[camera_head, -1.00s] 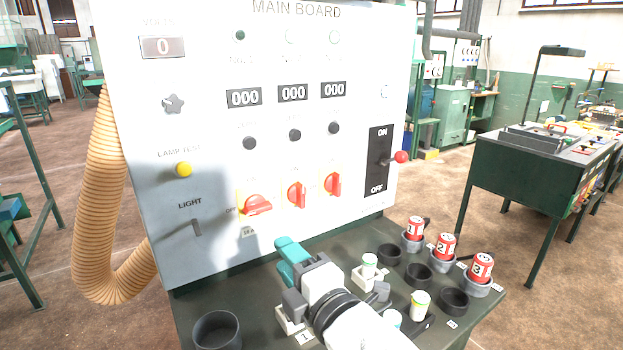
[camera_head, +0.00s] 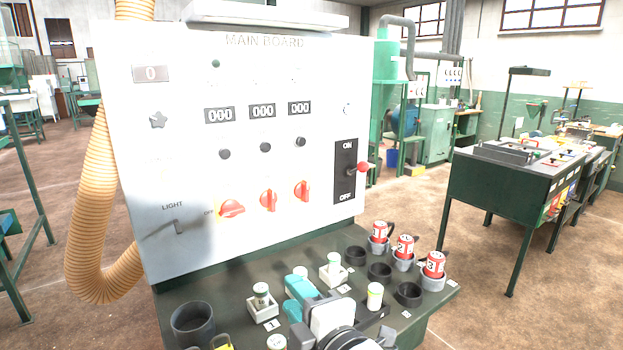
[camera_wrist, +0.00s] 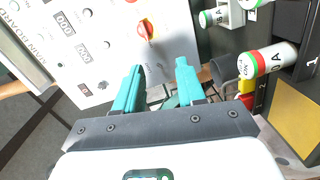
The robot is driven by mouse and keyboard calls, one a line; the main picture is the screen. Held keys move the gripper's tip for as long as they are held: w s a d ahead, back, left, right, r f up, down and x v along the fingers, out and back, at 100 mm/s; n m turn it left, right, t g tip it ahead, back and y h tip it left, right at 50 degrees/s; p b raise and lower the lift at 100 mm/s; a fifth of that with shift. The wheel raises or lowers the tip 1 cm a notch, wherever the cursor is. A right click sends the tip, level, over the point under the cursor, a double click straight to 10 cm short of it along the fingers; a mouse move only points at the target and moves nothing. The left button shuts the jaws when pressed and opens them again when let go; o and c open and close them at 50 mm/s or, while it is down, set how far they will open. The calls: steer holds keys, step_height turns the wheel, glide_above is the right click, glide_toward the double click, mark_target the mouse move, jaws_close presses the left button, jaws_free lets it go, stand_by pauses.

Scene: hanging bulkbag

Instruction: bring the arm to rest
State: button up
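My gripper (camera_head: 298,296) is low in the head view, above the dark shelf below the main board (camera_head: 250,140). Its teal fingers also show in the wrist view (camera_wrist: 160,85). They are spread apart with nothing between them, and the board's face and shelf lie beyond. In the head view my wrist hides part of the shelf's front.
Red numbered cans (camera_head: 404,246) stand in grey cups at the shelf's right. Empty black cups (camera_head: 379,271), white holders (camera_head: 334,272) and a white-green canister (camera_head: 375,295) are near my gripper. A large dark cup (camera_head: 192,325) is at left. An orange hose (camera_head: 88,220) hangs beside the board.

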steer(key=s+d+f+m+g+h, duration=0.3)
steer(key=s+d+f+m, duration=0.2)
steer(key=d+f+m, duration=0.4)
steer(key=s+d+f+m+g+h, duration=0.35)
steer(key=s+d+f, duration=0.25)
steer(key=f, duration=0.5)
steer(key=s+d+f+m+g, duration=0.2)
steer(key=s+d, duration=0.3)
steer(key=s, duration=0.3)
steer(key=s+d+f+m+g+h+p, duration=0.1)
steer(key=s+d+f+m, duration=0.3)
steer(key=s, duration=0.4)
steer(key=s+d+f+m+g+h, duration=0.1)
steer(key=s+d+f+m+g, duration=0.3)
steer(key=s, duration=0.4)
steer(key=shift+d, duration=0.8)
steer(key=shift+f+m+h, duration=0.1)
steer(key=shift+m+h, duration=0.15)
